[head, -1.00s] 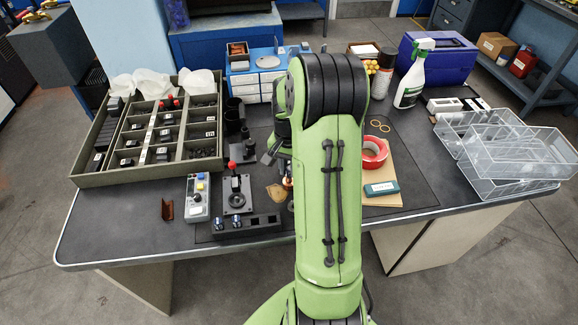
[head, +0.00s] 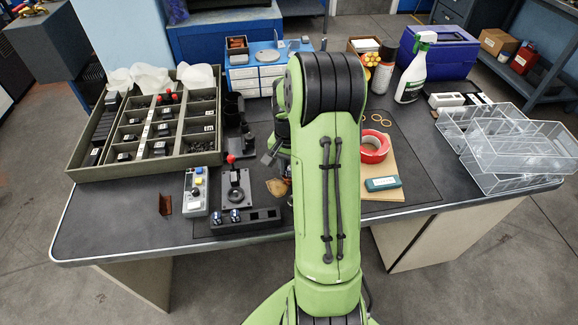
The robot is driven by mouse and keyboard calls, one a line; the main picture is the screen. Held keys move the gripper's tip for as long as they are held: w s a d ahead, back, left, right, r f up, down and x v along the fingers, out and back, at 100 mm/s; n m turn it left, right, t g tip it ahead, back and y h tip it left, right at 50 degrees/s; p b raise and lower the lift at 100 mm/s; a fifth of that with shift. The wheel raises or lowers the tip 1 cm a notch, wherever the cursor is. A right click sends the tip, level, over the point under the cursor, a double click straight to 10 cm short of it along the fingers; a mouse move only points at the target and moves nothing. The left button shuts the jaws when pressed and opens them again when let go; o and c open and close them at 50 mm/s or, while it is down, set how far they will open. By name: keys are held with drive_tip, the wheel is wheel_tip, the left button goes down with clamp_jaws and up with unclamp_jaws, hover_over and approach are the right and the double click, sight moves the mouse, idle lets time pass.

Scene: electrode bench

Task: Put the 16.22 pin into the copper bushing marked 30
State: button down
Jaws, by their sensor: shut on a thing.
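In the head view my arm stands in front of the middle of the bench. Only the wrist and a dark part beside it show at its left edge; my gripper's fingertips and whatever lies between them are hidden behind the arm. I cannot make out the 16.22 pin or the copper bushing marked 30. A black block (head: 264,218) with a row of pockets lies near the front edge and holds two small blue-and-silver pieces (head: 235,215). Its right end is close to my arm. No marking on these pieces is readable.
A compartment tray (head: 150,171) fills the left. A red-knobbed lever fixture (head: 236,187) and a button box (head: 195,190) stand in front of it. Red tape (head: 374,147), a teal box (head: 382,184), a spray bottle (head: 415,70) and clear bins (head: 510,140) are right. The dark mat's front right is clear.

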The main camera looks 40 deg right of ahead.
drive_tip(key=c, duration=0.9)
unclamp_jaws()
wheel_tip(320, 180, up, 16)
drive_tip(key=p, duration=0.5)
drive_tip(key=shift+f, duration=0.15)
